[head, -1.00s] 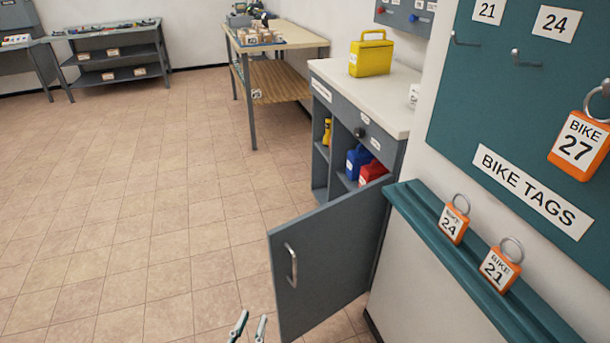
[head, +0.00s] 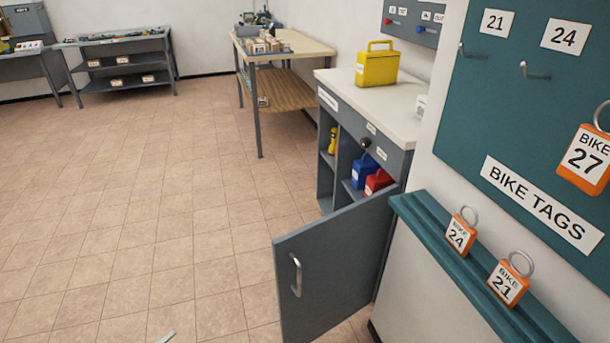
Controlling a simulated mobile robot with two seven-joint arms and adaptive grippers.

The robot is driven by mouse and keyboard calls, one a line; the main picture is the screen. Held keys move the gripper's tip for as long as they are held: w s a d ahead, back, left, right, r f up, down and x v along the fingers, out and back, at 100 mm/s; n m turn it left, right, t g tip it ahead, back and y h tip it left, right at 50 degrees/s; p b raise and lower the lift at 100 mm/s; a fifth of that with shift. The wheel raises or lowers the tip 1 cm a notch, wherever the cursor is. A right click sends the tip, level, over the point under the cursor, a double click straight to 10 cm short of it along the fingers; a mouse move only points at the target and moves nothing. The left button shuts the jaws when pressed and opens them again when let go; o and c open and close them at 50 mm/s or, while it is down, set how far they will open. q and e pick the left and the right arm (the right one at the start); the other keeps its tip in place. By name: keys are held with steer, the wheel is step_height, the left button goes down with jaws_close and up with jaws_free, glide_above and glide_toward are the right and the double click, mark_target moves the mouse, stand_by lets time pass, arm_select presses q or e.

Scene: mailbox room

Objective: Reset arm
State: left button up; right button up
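The tip of one gripper finger, seemingly of my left gripper (head: 168,337), shows at the bottom edge of the head view, over bare floor. The rest of that gripper is below the picture, so whether it is open or shut is hidden. It touches nothing that I can see. My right gripper is not in view.
The grey cabinet door (head: 335,268) stands open into the room. A yellow case (head: 377,67) is on the cabinet top; blue (head: 365,173) and red (head: 379,181) cases are inside. Bike tags 24 (head: 461,232) and 21 (head: 509,281) rest on the green ledge. The left floor is clear.

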arm_select(q)
steer(key=s+d+f+n+g+y, duration=0.1)
steer(key=s+g+y, duration=0.1)
steer(key=s, duration=0.4)
steer(key=s+d+f+n+g+y, duration=0.1)
steer(key=s+f+g, duration=0.1)
steer(key=s, duration=0.4)
steer(key=d+r+n+t+p, duration=0.1)
steer(key=d+r+n+p, duration=0.4)
steer(key=d, duration=0.6)
steer(key=r+p, duration=0.1)
steer(key=p, duration=0.1)
steer(key=shift+n+y+p, duration=0.3)
steer(key=shift+y, duration=0.1)
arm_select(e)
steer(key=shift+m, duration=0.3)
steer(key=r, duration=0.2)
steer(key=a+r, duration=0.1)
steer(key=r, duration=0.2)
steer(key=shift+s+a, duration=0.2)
arm_select(q)
steer(key=shift+s+r, duration=0.1)
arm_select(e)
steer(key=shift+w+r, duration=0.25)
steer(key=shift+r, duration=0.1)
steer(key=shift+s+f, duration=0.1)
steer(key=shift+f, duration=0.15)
